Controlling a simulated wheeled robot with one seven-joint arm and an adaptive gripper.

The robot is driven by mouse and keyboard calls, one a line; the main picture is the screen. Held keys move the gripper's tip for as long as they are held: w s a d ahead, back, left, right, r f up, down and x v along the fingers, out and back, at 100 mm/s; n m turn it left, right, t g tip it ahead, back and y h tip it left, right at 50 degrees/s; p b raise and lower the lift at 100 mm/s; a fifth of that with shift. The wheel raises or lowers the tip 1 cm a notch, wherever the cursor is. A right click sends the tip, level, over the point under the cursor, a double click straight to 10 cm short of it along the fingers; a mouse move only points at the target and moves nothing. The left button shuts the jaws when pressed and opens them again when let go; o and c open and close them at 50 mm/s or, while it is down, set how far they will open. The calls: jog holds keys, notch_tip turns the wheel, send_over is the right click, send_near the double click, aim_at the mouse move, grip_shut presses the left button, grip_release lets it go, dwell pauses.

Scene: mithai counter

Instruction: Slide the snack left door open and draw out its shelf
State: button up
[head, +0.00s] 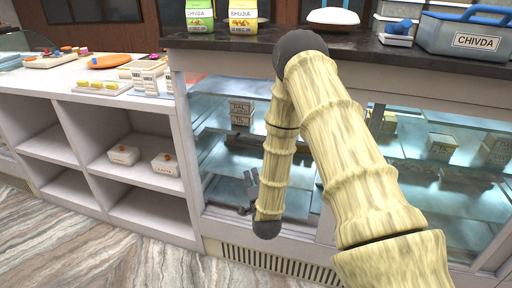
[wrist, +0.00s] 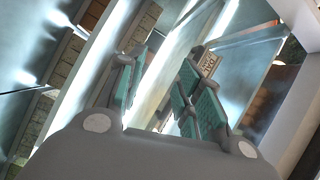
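The snack case (head: 181,122) stands under the dark counter top, with a glass-fronted left section (head: 222,150) and another glass section on the right. Which pane is the sliding door, and how far it stands open, I cannot tell. Shelves show behind the glass, but my arm hides the middle of the case. My gripper (head: 250,183) is low at the left section. In the wrist view, its teal-padded fingers (wrist: 167,72) are apart. A pale, bright strip shows between or behind them; I cannot tell whether they touch it.
A labelled box (head: 240,108) sits inside the left section, and more boxes (head: 442,146) are on the right. White open cubbies (head: 98,150) adjoin at left. Packets (head: 243,15) and a blue-grey CHIVDA container (head: 465,38) stand on top. Floor at lower left is clear.

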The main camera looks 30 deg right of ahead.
aim_at(256, 142)
jog(key=w+d+r+m, duration=0.1)
jog(key=w+d+r, duration=0.1)
jog(key=w+d, duration=0.1)
jog(key=w+d+r+m+t+h, duration=0.1)
jog(key=w+d+r, duration=0.1)
jog(key=w+r, duration=0.1)
jog(key=w+d+r+m+h, duration=0.1)
jog(key=w+d+r, duration=0.1)
jog(key=w, duration=0.3)
jog(key=shift+d+r, duration=0.3)
jog(key=shift+d, duration=0.5)
jog(key=shift+c, duration=0.3)
grip_shut()
